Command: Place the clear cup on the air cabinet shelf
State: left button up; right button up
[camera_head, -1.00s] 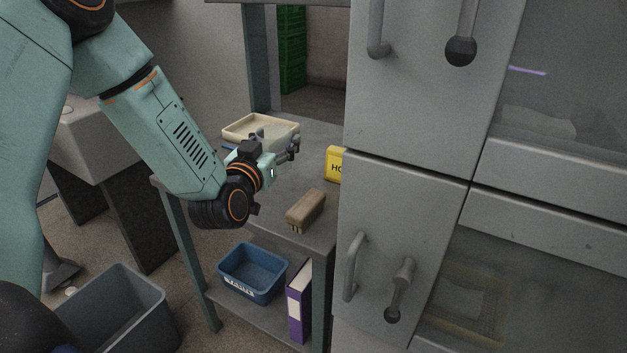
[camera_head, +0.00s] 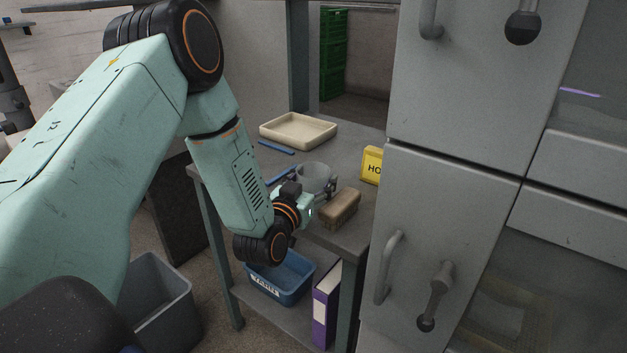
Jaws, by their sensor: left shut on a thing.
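The clear cup (camera_head: 313,174) is a see-through round vessel with a wide rim, upright over the grey bench shelf. My left gripper (camera_head: 320,190) is shut on the cup at its near side, its fingers around the wall. The cup's base is partly hidden by the gripper, and I cannot tell whether it touches the shelf. No shelf marked as the air cabinet's is clear to see. My right gripper is not in view.
The bench top (camera_head: 352,152) holds a beige tray (camera_head: 298,129), blue sticks (camera_head: 277,147), a brown brush (camera_head: 341,208) close to the cup, and a yellow box (camera_head: 372,165). Below are a blue bin (camera_head: 281,278) and a purple binder (camera_head: 326,305). A grey bin (camera_head: 163,300) stands at lower left.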

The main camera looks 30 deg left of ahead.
pick_arm(q)
jog(key=shift+d+f, duration=0.1)
jog(key=o, duration=0.9)
jog(key=shift+c, duration=0.2)
jog(key=o, duration=0.4)
jog(key=shift+f, duration=0.1)
jog(key=shift+r, duration=0.2)
